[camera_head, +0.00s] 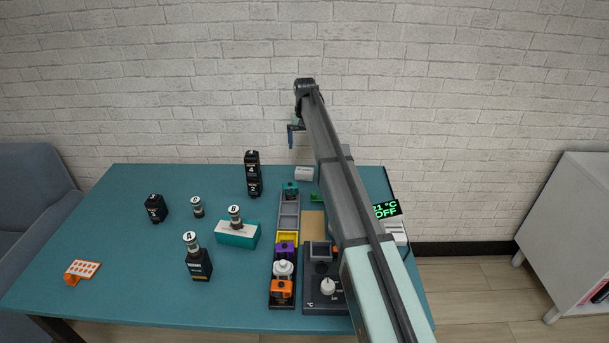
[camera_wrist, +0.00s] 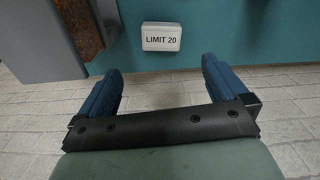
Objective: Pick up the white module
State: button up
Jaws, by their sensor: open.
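A white module (camera_head: 283,269) with a round top sits in the narrow rack at the table's front middle, between a purple module (camera_head: 286,250) and an orange module (camera_head: 281,289). My gripper (camera_head: 291,138) is high above the table's back edge, far behind the white module. In the wrist view its two blue fingers (camera_wrist: 161,77) are spread apart with nothing between them. The white module cannot be made out in the wrist view.
A white "LIMIT 20" block (camera_wrist: 161,37) stands near the back edge (camera_head: 304,173). A teal module (camera_head: 290,188) is at the rack's far end. A dark device with a knob (camera_head: 327,287) adjoins the rack. Bottles and black blocks stand left; the table's (camera_head: 110,230) left side has free room.

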aim_at(304, 170)
notch_tip(304, 170, down, 14)
jog(key=m, duration=0.2)
jog(key=shift+w+a+r+m, duration=0.1)
jog(key=shift+m, duration=0.2)
dwell(0.6)
jog(key=shift+c, duration=0.3)
jog(key=c, duration=0.9)
